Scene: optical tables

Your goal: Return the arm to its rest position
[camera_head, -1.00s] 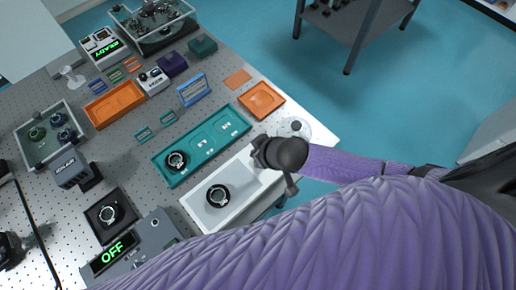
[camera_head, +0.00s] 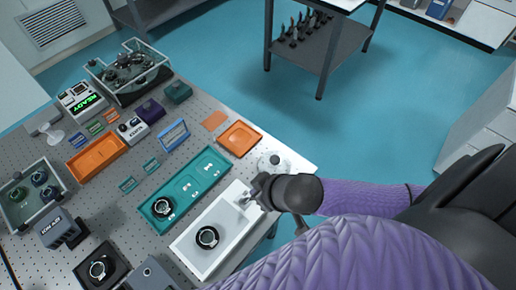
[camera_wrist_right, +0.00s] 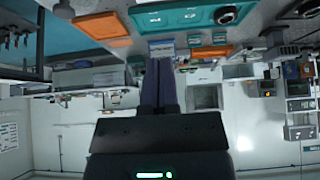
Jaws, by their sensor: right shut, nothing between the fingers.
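My right arm, in a purple sleeve, comes in from the lower right of the head view. Its right gripper (camera_head: 252,196) is over the near right edge of the optical table (camera_head: 226,106), beside the white tray (camera_head: 216,226). In the right wrist view the two dark fingers of the right gripper (camera_wrist_right: 157,64) lie together, shut with nothing between them. My left gripper is not in view.
A teal tray (camera_head: 190,188) and two orange trays (camera_head: 97,157) (camera_head: 240,138) lie on the table. A glass-walled box (camera_head: 128,72) stands at the back left. A grey shelf stand (camera_head: 322,55) is beyond open blue floor (camera_head: 400,85).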

